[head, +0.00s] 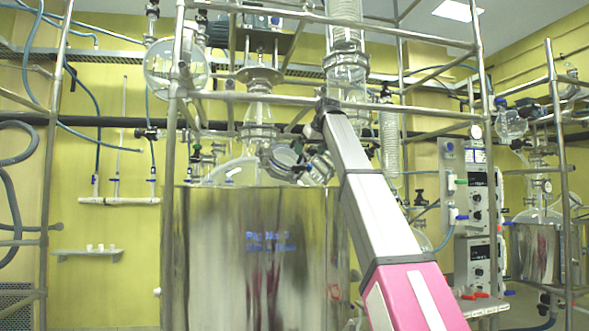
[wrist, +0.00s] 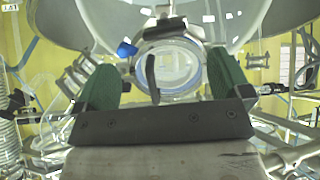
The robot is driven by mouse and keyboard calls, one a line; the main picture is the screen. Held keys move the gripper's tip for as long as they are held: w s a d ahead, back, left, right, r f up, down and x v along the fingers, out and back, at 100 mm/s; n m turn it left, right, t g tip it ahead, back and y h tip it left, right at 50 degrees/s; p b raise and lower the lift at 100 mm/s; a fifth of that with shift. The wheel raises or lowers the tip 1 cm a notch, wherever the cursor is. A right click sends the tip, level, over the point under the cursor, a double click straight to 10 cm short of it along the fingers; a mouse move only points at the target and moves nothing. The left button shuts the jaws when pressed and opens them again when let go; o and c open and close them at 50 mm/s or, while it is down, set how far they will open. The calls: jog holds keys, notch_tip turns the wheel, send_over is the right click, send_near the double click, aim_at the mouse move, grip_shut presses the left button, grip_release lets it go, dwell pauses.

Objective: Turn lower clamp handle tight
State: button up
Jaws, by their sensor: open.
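In the wrist view my gripper (wrist: 164,72) is open, with its two green fingers far apart. Between and beyond them is a round glass port with a metal clamp ring (wrist: 200,62). A dark upright bar (wrist: 152,74), which looks like a clamp handle, stands in front of the port between the fingers. Neither finger visibly touches it. A black clamp piece (wrist: 166,27) sits at the ring's top, and a blue knob (wrist: 126,48) is at its upper left. I cannot tell which part is the lower clamp handle. In the head view my fingers cannot be made out clearly.
A large reflective reactor vessel (head: 225,260) stands in the middle of the head view. Metal frame rails (head: 400,40) cross around my arm. Control boxes (head: 478,205) are at right, and a small wall shelf (head: 88,252) is at left.

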aim_at(299, 166)
jog(key=x, duration=0.6)
jog(key=a+r+x, duration=0.1)
jog(key=x, duration=0.2)
jog(key=shift+w+a+f, duration=0.15)
jog(key=shift+w+a, duration=0.05)
jog(key=shift+w, duration=0.45)
jog(key=c, duration=0.9)
